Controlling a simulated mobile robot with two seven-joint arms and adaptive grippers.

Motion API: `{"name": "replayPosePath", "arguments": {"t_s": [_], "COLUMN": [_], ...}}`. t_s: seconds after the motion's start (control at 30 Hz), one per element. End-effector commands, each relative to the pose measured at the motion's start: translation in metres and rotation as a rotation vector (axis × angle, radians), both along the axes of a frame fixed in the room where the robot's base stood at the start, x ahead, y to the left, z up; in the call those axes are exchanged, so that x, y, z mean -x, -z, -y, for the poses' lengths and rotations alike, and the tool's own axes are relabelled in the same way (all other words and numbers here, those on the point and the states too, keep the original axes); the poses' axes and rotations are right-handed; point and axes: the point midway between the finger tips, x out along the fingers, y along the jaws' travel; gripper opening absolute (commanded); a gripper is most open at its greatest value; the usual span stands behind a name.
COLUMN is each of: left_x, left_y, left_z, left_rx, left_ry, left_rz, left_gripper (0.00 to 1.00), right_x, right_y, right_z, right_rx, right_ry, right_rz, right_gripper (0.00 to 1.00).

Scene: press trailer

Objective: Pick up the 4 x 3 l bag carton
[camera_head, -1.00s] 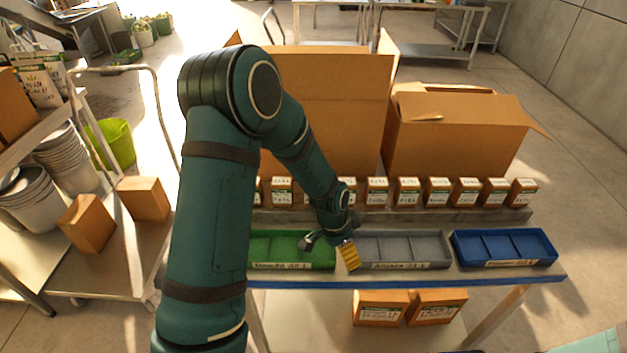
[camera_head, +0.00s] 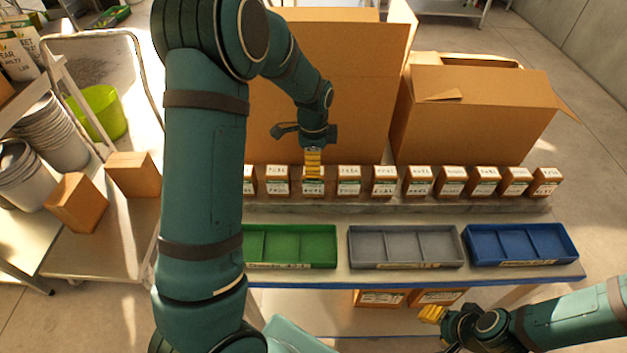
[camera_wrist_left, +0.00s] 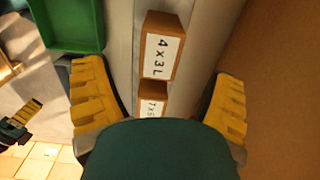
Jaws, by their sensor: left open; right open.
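The carton labelled 4 x 3 L (camera_wrist_left: 162,48) is a small brown box with a white top label, seen in the left wrist view ahead of and between my left gripper's fingers. A carton whose label looks like 7 x 5 (camera_wrist_left: 152,98) sits right beside it, partly hidden by the gripper body. In the head view, my left gripper (camera_head: 313,165) is open, pointing down over the row of cartons at one carton (camera_head: 313,188); I cannot read that label there. My right gripper (camera_head: 432,314) is open and empty at the lower right, in front of the table.
The carton row stands on a grey ledge (camera_head: 400,207). Green (camera_head: 290,228), grey (camera_head: 352,250) and blue (camera_head: 571,247) trays lie in front of it. Large open cardboard boxes (camera_head: 470,120) stand close behind. A trolley (camera_head: 100,235) with two brown boxes is at the left.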

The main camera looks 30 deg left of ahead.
Motion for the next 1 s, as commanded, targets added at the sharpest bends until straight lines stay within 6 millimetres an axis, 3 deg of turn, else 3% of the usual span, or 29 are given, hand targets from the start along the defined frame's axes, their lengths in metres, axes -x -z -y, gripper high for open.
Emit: {"name": "replayPosePath", "arguments": {"t_s": [0.1, 0.37, 0.63, 0.97, 1.0], "left_x": [0.0, 0.001, 0.0, 0.0, 0.0], "left_y": [0.017, 0.035, 0.072, 0.078, 0.078], "left_z": [0.0, 0.001, 0.001, 0.001, 0.001], "left_rx": [0.0, 0.0, 0.001, 0.0, 0.0], "left_ry": [-0.001, 0.0, -0.001, -0.002, -0.001], "left_rz": [-0.001, -0.002, -0.001, 0.001, 0.001], "left_gripper": [0.85, 0.85, 0.85, 0.85, 0.74], "right_x": [0.0, 0.0, 0.0, 0.0, 0.0], "right_y": [0.001, 0.0, -0.003, -0.003, -0.003], "right_z": [0.0, 0.0, 0.0, 0.0, 0.0], "right_rx": [0.0, 0.0, -0.001, -0.001, -0.001], "right_ry": [0.0, -0.001, -0.001, -0.001, -0.001], "right_rz": [0.0, 0.0, 0.001, 0.001, 0.001], "right_gripper": [0.47, 0.47, 0.47, 0.47, 0.47]}}
